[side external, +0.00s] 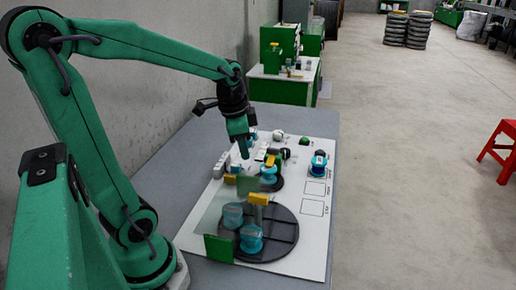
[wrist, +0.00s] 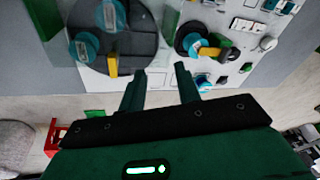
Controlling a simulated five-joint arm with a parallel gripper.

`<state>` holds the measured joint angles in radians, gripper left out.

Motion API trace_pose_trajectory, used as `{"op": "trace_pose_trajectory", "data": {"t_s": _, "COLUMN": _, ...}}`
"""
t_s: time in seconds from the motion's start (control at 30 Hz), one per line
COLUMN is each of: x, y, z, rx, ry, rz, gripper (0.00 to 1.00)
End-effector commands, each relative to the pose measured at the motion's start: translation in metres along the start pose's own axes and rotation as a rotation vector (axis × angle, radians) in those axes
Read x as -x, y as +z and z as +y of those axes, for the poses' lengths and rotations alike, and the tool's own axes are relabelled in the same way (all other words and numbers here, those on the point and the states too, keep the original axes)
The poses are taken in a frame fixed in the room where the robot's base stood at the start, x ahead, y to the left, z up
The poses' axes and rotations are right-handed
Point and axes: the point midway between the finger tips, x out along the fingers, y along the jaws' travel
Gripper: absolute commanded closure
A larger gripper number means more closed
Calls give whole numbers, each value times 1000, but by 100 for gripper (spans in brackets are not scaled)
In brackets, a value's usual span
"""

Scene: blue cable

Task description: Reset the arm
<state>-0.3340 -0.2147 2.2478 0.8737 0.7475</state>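My gripper (side external: 241,148) hangs from the arm above the white board (side external: 315,238), fingers pointing down. In the wrist view my gripper (wrist: 158,78) has its two green fingers apart, with nothing between them.
A large dark disc (side external: 284,228) on the board carries teal round parts (side external: 251,238) and a yellow piece (side external: 259,199). A smaller dark disc with a teal part (side external: 268,173) lies behind it. A green block (side external: 219,248) stands at the disc's left. A red stool (side external: 500,145) is far off right.

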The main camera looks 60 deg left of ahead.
Motion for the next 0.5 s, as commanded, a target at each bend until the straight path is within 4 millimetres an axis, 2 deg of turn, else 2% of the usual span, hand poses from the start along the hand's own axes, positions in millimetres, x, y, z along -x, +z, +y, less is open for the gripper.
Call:
{"op": "trace_pose_trajectory", "data": {"t_s": 0.2, "x": 29, "y": -1, "z": 41, "rx": 123, "ry": -26, "rz": 85, "gripper": 67}}
{"op": "trace_pose_trajectory", "data": {"t_s": 0.5, "x": 56, "y": 9, "z": 91, "rx": 303, "ry": -16, "rz": 206, "gripper": 67}}
